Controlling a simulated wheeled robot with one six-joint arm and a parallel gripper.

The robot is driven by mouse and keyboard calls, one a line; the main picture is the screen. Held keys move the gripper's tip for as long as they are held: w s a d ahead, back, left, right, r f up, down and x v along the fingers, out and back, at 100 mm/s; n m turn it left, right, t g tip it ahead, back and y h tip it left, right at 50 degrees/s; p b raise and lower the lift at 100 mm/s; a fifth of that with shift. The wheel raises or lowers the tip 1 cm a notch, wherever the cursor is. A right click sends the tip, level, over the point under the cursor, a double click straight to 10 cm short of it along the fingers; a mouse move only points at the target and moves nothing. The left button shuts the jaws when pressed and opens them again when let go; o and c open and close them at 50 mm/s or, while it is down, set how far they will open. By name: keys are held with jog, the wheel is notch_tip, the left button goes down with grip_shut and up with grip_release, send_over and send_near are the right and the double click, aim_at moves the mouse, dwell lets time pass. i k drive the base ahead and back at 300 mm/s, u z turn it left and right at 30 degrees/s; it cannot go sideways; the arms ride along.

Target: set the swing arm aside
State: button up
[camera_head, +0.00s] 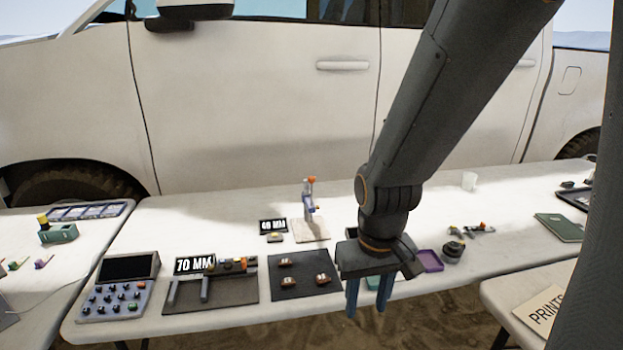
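My gripper (367,311) hangs at the front edge of the long white table, with its two blue fingers pointing down and apart. I see nothing held between them. I cannot tell for certain which item is the swing arm. A small upright stand with an orange top and a purple part (310,200) rises from a pale square base (310,231), left of and behind my gripper. A small grey piece with an orange part (476,229) lies to the right, beside a dark round item (453,250).
A 70 MM sign (195,265), a dark mat with several small brown pieces (303,290), a control box (120,285) and a 60 MM sign (272,226) stand left. A purple tray (430,260) is partly behind my gripper. A white truck (250,110) stands behind.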

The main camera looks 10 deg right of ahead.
aim_at(306, 199)
jog(key=u, duration=0.35)
jog(key=i, duration=0.95)
jog(key=z, duration=0.35)
